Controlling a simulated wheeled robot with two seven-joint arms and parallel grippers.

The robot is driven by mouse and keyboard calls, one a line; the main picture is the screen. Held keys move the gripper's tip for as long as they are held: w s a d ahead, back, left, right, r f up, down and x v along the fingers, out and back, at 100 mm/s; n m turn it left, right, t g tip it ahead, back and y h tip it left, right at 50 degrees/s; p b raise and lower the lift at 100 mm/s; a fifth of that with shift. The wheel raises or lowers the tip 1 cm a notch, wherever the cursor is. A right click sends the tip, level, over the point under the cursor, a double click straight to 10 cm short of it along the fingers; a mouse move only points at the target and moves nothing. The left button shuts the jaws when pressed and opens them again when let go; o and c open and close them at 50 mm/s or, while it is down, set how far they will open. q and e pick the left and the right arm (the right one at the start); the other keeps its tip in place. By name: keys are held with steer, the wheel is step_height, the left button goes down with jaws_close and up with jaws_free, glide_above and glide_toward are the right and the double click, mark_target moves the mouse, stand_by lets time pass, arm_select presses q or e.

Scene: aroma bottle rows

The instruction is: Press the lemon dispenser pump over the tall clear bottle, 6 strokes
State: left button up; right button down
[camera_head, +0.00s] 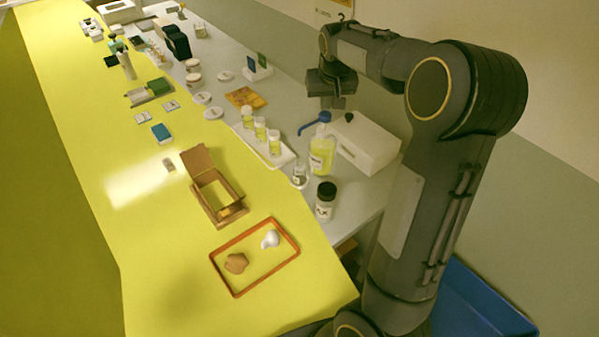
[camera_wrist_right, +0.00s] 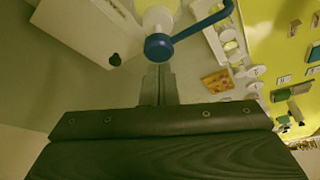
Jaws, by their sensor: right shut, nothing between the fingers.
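The lemon dispenser (camera_head: 321,157) is a bottle of yellow liquid with a blue pump (camera_head: 324,117). Its spout points left, toward the side of the clear bottle (camera_head: 300,174), which stands in front and to the left. I cannot tell whether the spout lines up with its mouth. My right gripper (camera_head: 327,103) is shut and empty, above and behind the pump. In the right wrist view, the shut fingertips (camera_wrist_right: 158,70) appear just beside the round blue pump head (camera_wrist_right: 158,47); the height gap cannot be told. My left gripper is not in view.
A white box (camera_head: 369,146) stands right of the dispenser. Several yellow-filled bottles (camera_head: 260,129) stand on a white tray to the left. A black-capped jar (camera_head: 325,201) is in front. An open cardboard box (camera_head: 212,192) and an orange-rimmed tray (camera_head: 237,294) lie on the yellow surface.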

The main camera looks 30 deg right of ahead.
mark_target(325, 114)
steer(key=shift+f+b, duration=1)
steer(key=shift+f, duration=0.5)
steer(key=shift+r, duration=0.15)
steer(key=shift+r+p, duration=1.25)
steer(key=shift+r, duration=0.1)
steer(key=shift+f, duration=0.15)
